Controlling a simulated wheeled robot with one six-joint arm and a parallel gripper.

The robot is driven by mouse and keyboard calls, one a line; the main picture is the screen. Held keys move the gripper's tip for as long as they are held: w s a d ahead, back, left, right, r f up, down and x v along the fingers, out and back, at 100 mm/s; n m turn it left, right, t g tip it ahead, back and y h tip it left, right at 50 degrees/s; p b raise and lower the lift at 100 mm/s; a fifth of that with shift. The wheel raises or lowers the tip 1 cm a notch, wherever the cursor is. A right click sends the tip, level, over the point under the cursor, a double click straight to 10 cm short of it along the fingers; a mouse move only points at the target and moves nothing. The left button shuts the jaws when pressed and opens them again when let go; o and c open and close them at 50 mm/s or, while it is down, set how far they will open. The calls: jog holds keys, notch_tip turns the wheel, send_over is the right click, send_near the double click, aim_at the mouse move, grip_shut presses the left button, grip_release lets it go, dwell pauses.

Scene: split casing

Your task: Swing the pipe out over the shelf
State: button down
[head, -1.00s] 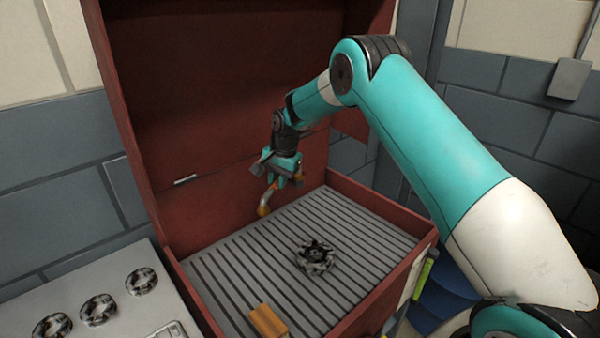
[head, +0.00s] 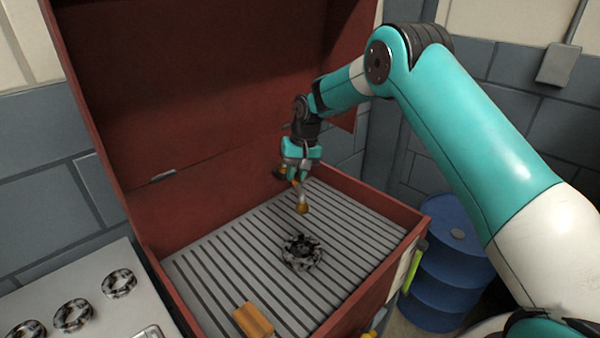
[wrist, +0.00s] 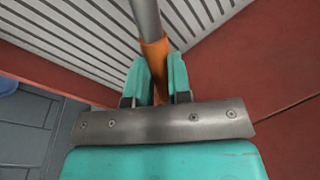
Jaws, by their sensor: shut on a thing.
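The pipe (head: 301,200) is short, with a pale shaft and a brass-coloured tip, and hangs over the back part of the grey slatted shelf (head: 215,275). In the wrist view its grey shaft (wrist: 146,18) runs up from an orange sleeve (wrist: 154,50). My gripper (head: 297,175) is shut on the orange sleeve, its teal fingers (wrist: 162,78) on either side of it. The pipe's far end is outside the wrist view. The mount of the pipe is hidden by my gripper.
A black-and-silver round part (head: 302,252) lies mid-shelf, and an orange block (head: 253,321) near the front edge. Red walls (head: 400,225) surround the shelf, with a raised red lid (head: 210,90) behind. A blue drum (head: 450,262) stands outside right; a bench (head: 65,295) with rings is left.

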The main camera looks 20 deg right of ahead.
jog(key=shift+d, duration=0.1)
dwell(0.3)
jog(key=c, duration=1.1)
grip_release()
jog(key=shift+d, duration=0.15)
jog(key=shift+o, duration=0.2)
jog(key=shift+r, duration=0.1)
jog(key=shift+r, duration=0.25)
jog(key=d+r, duration=0.3)
jog(key=r, duration=1.3)
jog(key=shift+s+d+r, duration=0.15)
jog(key=shift+r, duration=0.1)
jog(key=shift+s, duration=0.1)
